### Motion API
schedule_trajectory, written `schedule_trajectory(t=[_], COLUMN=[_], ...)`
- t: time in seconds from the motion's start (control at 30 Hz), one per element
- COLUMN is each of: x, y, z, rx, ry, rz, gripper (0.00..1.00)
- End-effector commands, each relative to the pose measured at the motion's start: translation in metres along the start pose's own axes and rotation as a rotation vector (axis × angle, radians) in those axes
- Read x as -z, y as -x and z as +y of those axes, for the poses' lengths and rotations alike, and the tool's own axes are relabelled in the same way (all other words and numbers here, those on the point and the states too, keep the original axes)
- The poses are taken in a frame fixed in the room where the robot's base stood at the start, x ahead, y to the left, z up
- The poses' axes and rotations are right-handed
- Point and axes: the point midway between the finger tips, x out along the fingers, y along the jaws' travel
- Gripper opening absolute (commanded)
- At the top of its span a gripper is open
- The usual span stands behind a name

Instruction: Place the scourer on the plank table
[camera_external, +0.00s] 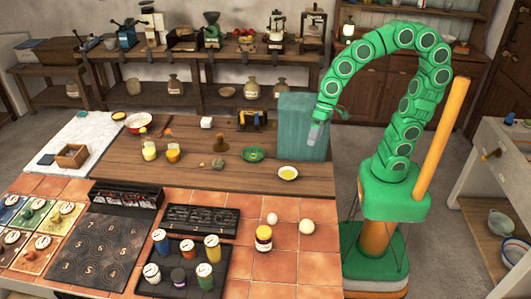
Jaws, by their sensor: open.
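My gripper (314,136) is open and hangs down from my green arm, in front of or beside a teal cloth-like panel (292,108). I see nothing clear between its fingers. The plank table (120,160) is the brown wooden top in the middle, left of my arm. I cannot tell for sure which thing is the scourer.
On the planks stand a green dish (253,154), a yellow-filled bowl (288,173), a white block (207,122) and small jars. Bare planks show at left-centre.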

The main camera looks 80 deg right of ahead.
Motion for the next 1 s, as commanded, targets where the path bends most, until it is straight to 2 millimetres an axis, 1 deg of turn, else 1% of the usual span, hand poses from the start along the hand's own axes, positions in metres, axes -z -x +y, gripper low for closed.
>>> schedule_trajectory(t=[0.03,0.07,0.1,0.17,0.2,0.3,0.4,0.43,0.5,0.6,1.0], x=[-0.015,-0.025,-0.038,-0.056,-0.068,-0.094,-0.115,-0.120,-0.128,-0.134,-0.135], y=[0.005,0.007,0.010,0.016,0.020,0.031,0.039,0.041,0.044,0.047,0.047], z=[0.021,0.034,0.051,0.075,0.091,0.128,0.154,0.161,0.170,0.177,0.178], rx=[-0.044,-0.072,-0.109,-0.162,-0.196,-0.273,-0.328,-0.340,-0.359,-0.373,-0.374], ry=[0.045,0.074,0.110,0.162,0.193,0.257,0.299,0.309,0.326,0.337,0.340], rz=[-0.021,-0.039,-0.066,-0.100,-0.127,-0.187,-0.239,-0.253,-0.275,-0.290,-0.294], gripper=[0.90,0.90,0.90,0.90,0.90,0.90,0.90,0.90,0.90,0.90,0.90])
